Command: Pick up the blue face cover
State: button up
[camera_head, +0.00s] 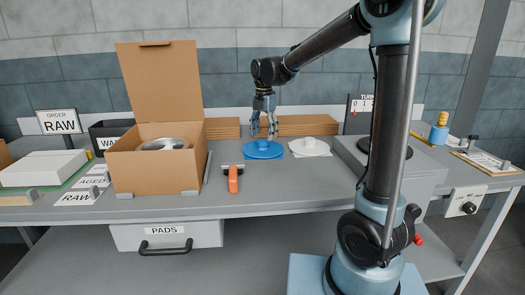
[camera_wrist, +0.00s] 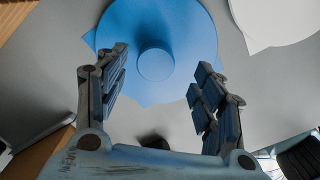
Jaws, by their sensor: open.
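The blue face cover (camera_head: 263,151) is a flat round disc with a raised knob in its middle, lying on the grey workbench (camera_head: 300,180). In the wrist view the blue disc (camera_wrist: 185,30) fills the top middle, and its round knob (camera_wrist: 156,65) shows between my fingers. My gripper (camera_head: 264,134) points down just above the cover. Its two fingers stand apart and empty around the knob's line in the wrist view (camera_wrist: 157,85). I cannot tell whether the fingertips touch the disc.
A white disc (camera_head: 310,147) lies close on the right. An orange-handled scraper (camera_head: 233,178) lies in front. An open cardboard box (camera_head: 130,172) stands on the left, with brown stacks (camera_head: 307,124) behind. A grey unit (camera_head: 415,178) stands on the right.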

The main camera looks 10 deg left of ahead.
aim_at(263, 141)
jog(key=f, duration=0.3)
jog(key=shift+w+a+f, duration=0.15)
jog(key=shift+a+f, duration=0.05)
jog(key=shift+a, duration=0.05)
jog(key=shift+f, duration=0.75)
jog(key=c, duration=1)
